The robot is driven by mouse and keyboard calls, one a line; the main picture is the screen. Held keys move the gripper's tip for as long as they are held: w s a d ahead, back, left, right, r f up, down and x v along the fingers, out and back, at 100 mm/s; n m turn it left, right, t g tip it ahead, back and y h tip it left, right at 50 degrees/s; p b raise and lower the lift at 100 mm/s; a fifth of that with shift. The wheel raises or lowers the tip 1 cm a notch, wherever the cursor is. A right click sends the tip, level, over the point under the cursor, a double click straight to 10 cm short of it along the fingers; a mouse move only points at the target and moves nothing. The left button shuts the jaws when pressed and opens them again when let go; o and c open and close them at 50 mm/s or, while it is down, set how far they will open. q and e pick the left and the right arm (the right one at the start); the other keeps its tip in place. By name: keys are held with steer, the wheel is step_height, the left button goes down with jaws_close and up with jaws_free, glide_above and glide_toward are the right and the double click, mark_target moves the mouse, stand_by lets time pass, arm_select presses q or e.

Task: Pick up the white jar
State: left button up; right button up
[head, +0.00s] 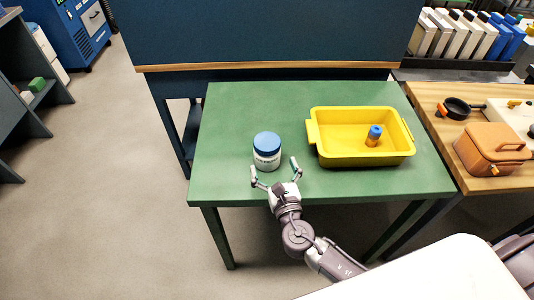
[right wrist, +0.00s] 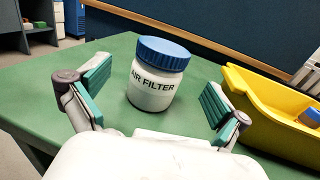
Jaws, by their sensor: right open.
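The white jar (head: 266,158) with a blue lid stands upright on the green table (head: 232,112), left of the yellow tray. In the right wrist view the jar (right wrist: 152,92) reads "AIR FILTER" and appears between and beyond the open fingers. My right gripper (head: 275,172) is open and empty at the near side of the jar; it also shows in the right wrist view (right wrist: 155,103). I cannot tell whether the fingers reach past the jar's near side. My left gripper is not in view.
A yellow tray (head: 322,153) holding a small blue and orange item (head: 374,136) stands right of the jar, close to my right finger. A wooden table (head: 425,95) with a pan (head: 456,108) and a brown box (head: 490,150) adjoins on the right. The green table's left part is clear.

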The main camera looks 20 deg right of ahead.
mark_target(267, 143)
steer(key=w, duration=0.5)
steer(key=w+p, duration=0.1)
steer(key=w, duration=0.1)
steer(key=shift+w+d+r, duration=0.1)
steer(key=shift+w+d, duration=0.25)
steer(key=c, duration=1.6)
